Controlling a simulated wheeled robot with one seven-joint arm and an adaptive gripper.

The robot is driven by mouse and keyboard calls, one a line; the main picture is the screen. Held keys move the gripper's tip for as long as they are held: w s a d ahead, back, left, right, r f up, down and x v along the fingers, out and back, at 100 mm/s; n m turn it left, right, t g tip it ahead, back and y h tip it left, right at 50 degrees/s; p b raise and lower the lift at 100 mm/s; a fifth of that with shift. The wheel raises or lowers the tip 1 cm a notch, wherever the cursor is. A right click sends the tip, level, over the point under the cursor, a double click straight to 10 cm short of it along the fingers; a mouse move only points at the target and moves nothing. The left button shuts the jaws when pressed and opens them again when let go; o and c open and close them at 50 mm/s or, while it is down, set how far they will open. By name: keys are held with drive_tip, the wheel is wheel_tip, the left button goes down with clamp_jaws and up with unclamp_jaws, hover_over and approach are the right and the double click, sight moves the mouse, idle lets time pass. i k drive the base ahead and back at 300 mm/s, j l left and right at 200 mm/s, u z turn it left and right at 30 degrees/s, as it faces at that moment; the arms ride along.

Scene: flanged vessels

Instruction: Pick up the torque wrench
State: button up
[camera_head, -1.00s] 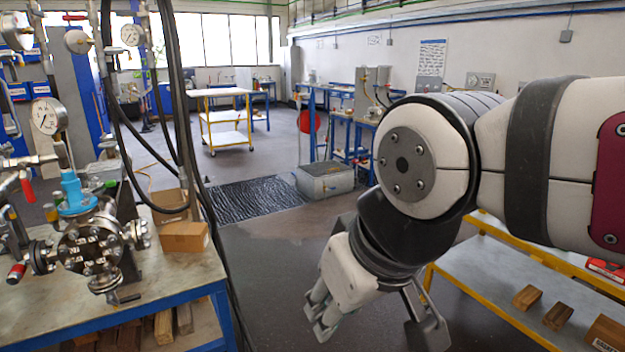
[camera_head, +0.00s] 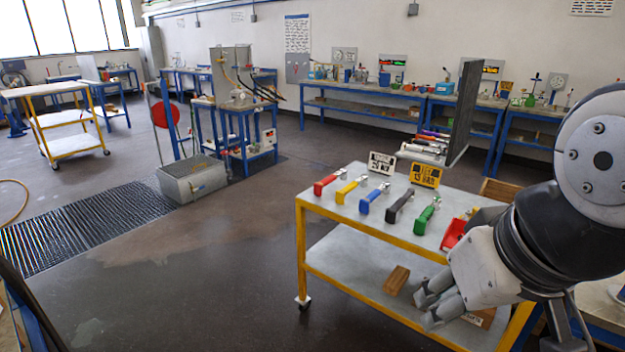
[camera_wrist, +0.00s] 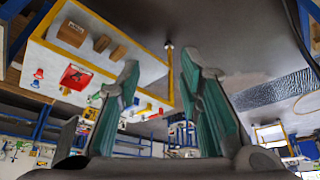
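I cannot tell which is the torque wrench. My gripper (camera_head: 436,301) is in front of the cart's right part, apart from the tools. In the wrist view my gripper (camera_wrist: 165,95) has its fingers spread, with nothing held between them.
A white sign (camera_head: 381,163) and a yellow sign (camera_head: 425,175) stand behind the tools. A dark upright panel (camera_head: 464,112) rises at the cart's back. A wooden block (camera_head: 397,280) lies on the lower shelf.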

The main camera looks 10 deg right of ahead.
sight(340, 194)
drive_tip(key=i+l, duration=0.2)
drive_tip(key=l, duration=0.15)
drive_tip(key=i+l, duration=0.2)
drive_tip(key=l, duration=0.15)
drive_tip(key=i+j+u, duration=0.1)
drive_tip(key=i, duration=0.85)
drive_tip(key=i+j+u, duration=0.15)
drive_tip(key=i, duration=0.85)
